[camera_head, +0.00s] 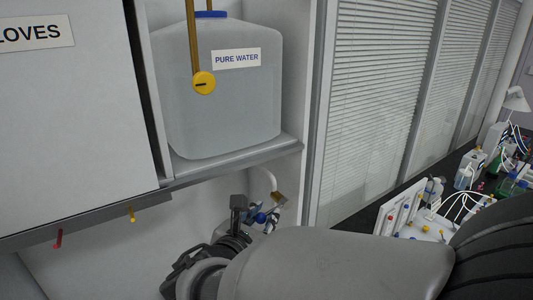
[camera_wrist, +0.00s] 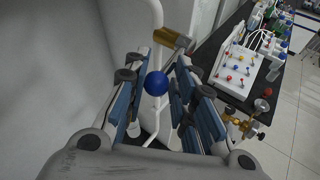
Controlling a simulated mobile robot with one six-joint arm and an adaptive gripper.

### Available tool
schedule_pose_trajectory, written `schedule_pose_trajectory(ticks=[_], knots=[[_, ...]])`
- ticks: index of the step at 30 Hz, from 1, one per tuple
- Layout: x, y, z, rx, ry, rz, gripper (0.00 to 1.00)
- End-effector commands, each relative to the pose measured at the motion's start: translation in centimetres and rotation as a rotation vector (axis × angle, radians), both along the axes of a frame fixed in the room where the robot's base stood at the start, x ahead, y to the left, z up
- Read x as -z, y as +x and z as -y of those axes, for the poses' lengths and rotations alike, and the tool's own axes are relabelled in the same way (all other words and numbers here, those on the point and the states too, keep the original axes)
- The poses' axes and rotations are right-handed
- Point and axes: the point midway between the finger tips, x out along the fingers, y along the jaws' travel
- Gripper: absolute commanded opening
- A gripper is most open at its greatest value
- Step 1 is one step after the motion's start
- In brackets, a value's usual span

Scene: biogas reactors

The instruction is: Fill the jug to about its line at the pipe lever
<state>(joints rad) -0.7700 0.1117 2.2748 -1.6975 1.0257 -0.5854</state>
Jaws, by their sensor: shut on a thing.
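The pipe is white (camera_head: 268,178) and comes down below the shelf to a brass fitting (camera_head: 279,199). In the wrist view the white pipe (camera_wrist: 156,14) runs past the brass fitting (camera_wrist: 173,39). A blue ball knob (camera_head: 260,217), seemingly the pipe lever's end, sits at my gripper (camera_head: 263,221). In the wrist view the blue knob (camera_wrist: 157,83) lies between the blue-padded fingers of my gripper (camera_wrist: 167,74), which is shut on it. The lever's arm is mostly hidden. I cannot make out the jug, its line or any running water in either view.
A large "PURE WATER" container (camera_head: 225,105) stands on the shelf (camera_head: 235,158) above my gripper. A white cabinet (camera_head: 75,120) is at the left. A dark bench (camera_head: 375,207) with a white valve board (camera_head: 403,205) and bottles stands at the right. Floor (camera_wrist: 291,110) shows beyond it.

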Motion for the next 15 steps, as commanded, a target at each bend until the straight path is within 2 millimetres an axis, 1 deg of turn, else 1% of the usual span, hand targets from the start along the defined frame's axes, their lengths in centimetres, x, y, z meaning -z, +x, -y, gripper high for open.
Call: schedule_pose_trajectory(ticks=[1, 2, 3, 9, 15], knots=[[-0.5, 0.19, -0.41, -0.011, 0.004, 0.011, 0.0], [-0.51, 0.19, -0.41, -0.011, 0.004, 0.011, 0.0], [-0.53, 0.19, -0.41, -0.011, 0.004, 0.011, 0.27], [-0.4, 0.15, -0.29, -0.007, 0.004, 0.009, 0.4], [-0.26, 0.09, -0.18, -0.004, 0.002, 0.006, 0.41]])
